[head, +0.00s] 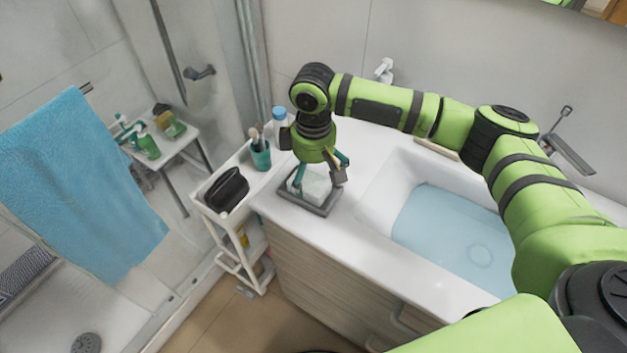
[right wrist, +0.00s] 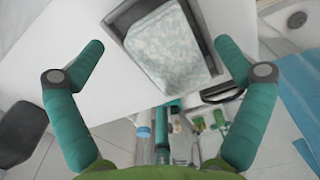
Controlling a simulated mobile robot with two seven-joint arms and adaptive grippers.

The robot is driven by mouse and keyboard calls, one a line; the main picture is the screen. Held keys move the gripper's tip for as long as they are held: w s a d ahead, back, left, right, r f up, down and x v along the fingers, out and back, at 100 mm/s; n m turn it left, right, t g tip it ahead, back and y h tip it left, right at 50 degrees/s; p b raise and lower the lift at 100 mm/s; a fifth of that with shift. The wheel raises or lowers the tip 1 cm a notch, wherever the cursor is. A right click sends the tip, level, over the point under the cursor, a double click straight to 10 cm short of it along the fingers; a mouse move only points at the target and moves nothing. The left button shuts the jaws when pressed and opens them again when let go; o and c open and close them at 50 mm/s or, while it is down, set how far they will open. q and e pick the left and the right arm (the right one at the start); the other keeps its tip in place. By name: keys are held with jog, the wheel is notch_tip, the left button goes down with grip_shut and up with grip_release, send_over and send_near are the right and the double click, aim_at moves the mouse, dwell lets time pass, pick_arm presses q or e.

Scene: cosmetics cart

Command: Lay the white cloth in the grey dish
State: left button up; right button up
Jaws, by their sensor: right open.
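My right gripper (head: 321,178) is just above the dish, pointing down, and partly hides the cloth. In the right wrist view its fingers (right wrist: 160,45) are wide apart, with nothing clamped between them. My left gripper is not in view.
A basin of water (head: 450,235) is right of the dish. A white cart (head: 232,222) left of the counter holds a black pouch (head: 226,189), a teal cup (head: 261,156) and a blue-capped bottle (head: 279,122). A blue towel (head: 85,185) hangs at the left.

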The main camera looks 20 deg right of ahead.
aim_at(313, 178)
notch_tip(313, 178, up, 10)
jog(key=b, duration=0.1)
jog(key=shift+r+b, duration=0.15)
jog(key=shift+b, duration=0.15)
jog(key=shift+s+a, duration=0.1)
